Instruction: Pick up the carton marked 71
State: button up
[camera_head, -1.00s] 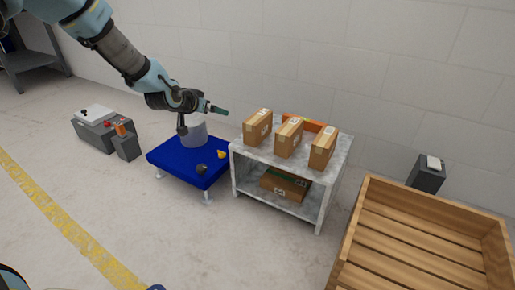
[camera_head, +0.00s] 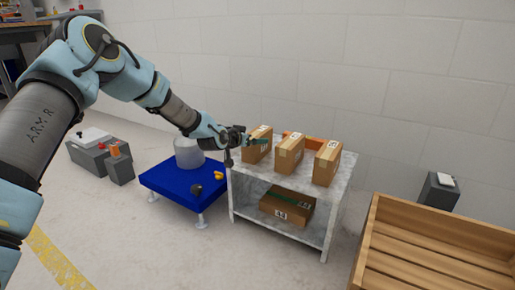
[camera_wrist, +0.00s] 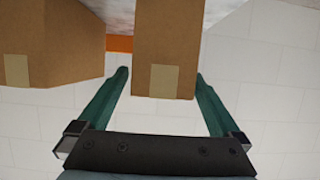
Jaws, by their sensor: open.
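Three brown cartons stand upright in a row on the top of a grey shelf unit (camera_head: 340,180): a left carton (camera_head: 255,154), a middle carton (camera_head: 288,160) and a right carton (camera_head: 325,168). Each has a small white label on top; I cannot read a sure 71 on any. A fourth carton (camera_head: 285,207) lies on the lower shelf, with white labels. My gripper (camera_head: 262,141) is open at the left carton's upper part. In the wrist view, a carton (camera_wrist: 168,40) lies between the lines of my green fingers (camera_wrist: 162,72); contact cannot be told.
Another carton (camera_wrist: 50,45) is close beside the fingers in the wrist view. An orange bin (camera_head: 297,138) is behind the cartons. A blue platform (camera_head: 180,185) with a grey cylinder (camera_head: 188,153) stands left. A wooden crate (camera_head: 440,235) is at right front.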

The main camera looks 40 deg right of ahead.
jog(key=b+x, duration=0.2)
jog(key=x, duration=0.1)
jog(key=shift+w+d+f, duration=0.1)
jog(key=shift+d+f, duration=0.15)
jog(key=shift+f, duration=0.1)
jog(key=shift+w+d, duration=0.15)
jog(key=shift+d, duration=0.15)
grip_shut()
dwell(0.3)
jog(key=shift+r, duration=0.15)
